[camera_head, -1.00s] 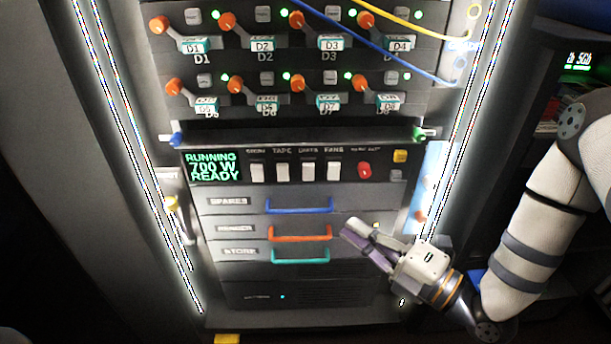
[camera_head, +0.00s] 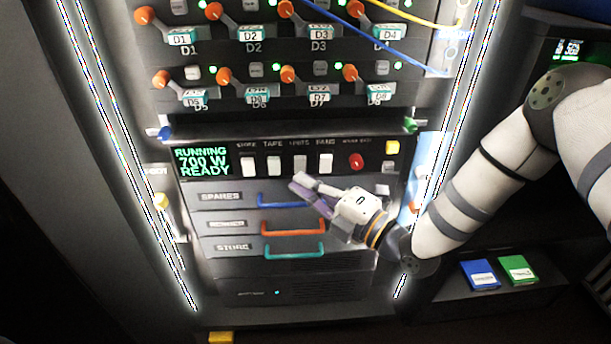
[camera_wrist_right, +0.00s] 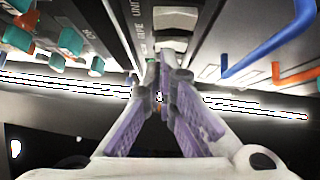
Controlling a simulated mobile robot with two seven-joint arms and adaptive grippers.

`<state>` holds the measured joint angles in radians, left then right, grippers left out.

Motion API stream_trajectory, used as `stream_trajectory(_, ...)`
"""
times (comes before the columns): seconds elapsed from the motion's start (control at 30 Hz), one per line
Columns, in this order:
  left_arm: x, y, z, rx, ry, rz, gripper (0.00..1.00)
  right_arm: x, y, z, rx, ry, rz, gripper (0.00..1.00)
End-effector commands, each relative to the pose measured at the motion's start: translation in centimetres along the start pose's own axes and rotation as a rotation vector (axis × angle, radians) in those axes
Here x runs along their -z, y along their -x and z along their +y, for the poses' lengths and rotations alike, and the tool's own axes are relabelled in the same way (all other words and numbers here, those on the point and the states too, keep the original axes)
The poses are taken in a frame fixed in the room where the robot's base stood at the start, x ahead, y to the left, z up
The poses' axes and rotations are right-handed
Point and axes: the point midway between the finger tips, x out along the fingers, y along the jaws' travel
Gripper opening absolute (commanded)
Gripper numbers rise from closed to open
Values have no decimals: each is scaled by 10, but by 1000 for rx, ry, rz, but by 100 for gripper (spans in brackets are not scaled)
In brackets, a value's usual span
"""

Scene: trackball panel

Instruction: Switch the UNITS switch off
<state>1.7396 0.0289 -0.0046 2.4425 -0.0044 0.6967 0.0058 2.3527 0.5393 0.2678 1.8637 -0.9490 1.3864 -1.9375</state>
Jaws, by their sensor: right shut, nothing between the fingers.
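The UNITS switch (camera_head: 300,163) is a pale rocker in the row on the black control panel, third from the left, between the TAPE switch (camera_head: 274,165) and the FANS switch (camera_head: 326,163). It looks greyer than its neighbours; I cannot tell its position. My right gripper (camera_head: 297,184) is shut and empty, its fingertips just below the UNITS switch in the head view. I cannot tell whether they touch the panel. In the right wrist view the purple-padded fingers (camera_wrist_right: 163,80) meet near a pale rocker (camera_wrist_right: 174,16) beside a partly legible UNIT label. My left gripper is not in view.
A red knob (camera_head: 356,161) and a yellow button (camera_head: 392,147) sit right of the switches. Below are drawers with blue (camera_head: 284,203), orange (camera_head: 292,230) and teal (camera_head: 295,252) handles. A protruding ledge (camera_head: 290,130) runs above the panel. Cables hang at the upper right.

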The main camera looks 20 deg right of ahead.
Motion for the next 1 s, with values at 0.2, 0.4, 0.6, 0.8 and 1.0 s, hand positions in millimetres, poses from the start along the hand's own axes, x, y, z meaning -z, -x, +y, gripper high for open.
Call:
stream_trajectory(0.2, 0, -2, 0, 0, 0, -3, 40, -16, -16, 0, 0, 1, 1, 0)
stream_trajectory(0.4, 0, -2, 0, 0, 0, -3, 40, -17, -17, 0, 0, -1, 2, 0)
stream_trajectory(0.6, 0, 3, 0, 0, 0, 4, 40, -18, -19, 4, 10, -9, 3, 0)
stream_trajectory(0.8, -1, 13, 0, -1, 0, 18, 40, -23, -23, 4, 56, -58, 1, 0)
stream_trajectory(1.0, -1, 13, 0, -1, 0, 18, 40, -24, -24, 4, 58, -57, 2, 0)
